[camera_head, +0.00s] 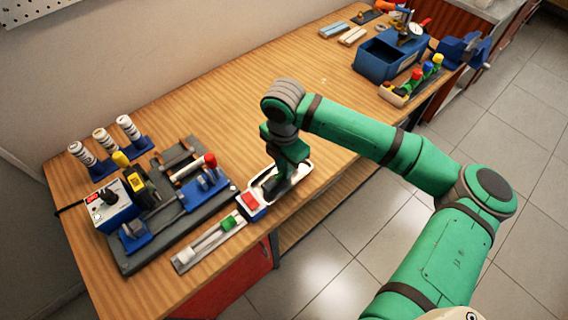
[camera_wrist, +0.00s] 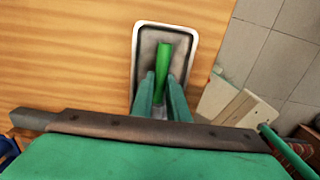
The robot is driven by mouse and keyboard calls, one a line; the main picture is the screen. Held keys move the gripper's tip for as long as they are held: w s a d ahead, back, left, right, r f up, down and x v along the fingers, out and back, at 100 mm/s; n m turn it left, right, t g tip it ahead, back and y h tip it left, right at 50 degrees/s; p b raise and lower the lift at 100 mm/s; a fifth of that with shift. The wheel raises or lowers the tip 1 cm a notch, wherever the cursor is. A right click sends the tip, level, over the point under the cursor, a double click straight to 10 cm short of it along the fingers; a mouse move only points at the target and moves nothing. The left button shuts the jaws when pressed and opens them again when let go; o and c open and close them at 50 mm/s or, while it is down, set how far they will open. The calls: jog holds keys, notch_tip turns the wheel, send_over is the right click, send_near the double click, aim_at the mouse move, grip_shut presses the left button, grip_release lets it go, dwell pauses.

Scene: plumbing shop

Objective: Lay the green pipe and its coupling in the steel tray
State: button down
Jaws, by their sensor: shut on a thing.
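My gripper (camera_wrist: 162,90) is shut on the green pipe (camera_wrist: 162,62), with one finger on each side of it in the wrist view. The pipe's far end points away from the fingers, over the tray's grey floor. The steel tray (camera_wrist: 147,42) has a pale rim and sits near the bench's front edge. In the head view my gripper (camera_head: 284,183) is down at the tray (camera_head: 260,181) and hides much of it. I cannot tell whether the pipe touches the floor. A small green piece (camera_head: 228,222), perhaps the coupling, sits on a grey rack left of the tray.
A red-topped box (camera_head: 250,200) stands close to the tray's left end. The grey rack (camera_head: 208,240) also bears a white piece (camera_head: 186,255). A dark fixture board (camera_head: 150,255) with tools lies further left. A blue bin (camera_head: 385,62) stands far right. The bench middle is clear.

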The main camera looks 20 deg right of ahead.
jog(key=shift+f, duration=0.2)
jog(key=c, duration=1.6)
grip_release()
jog(key=shift+c, duration=0.2)
jog(key=shift+r, duration=0.1)
notch_tip(320, 180, up, 11)
jog(key=shift+a, duration=0.1)
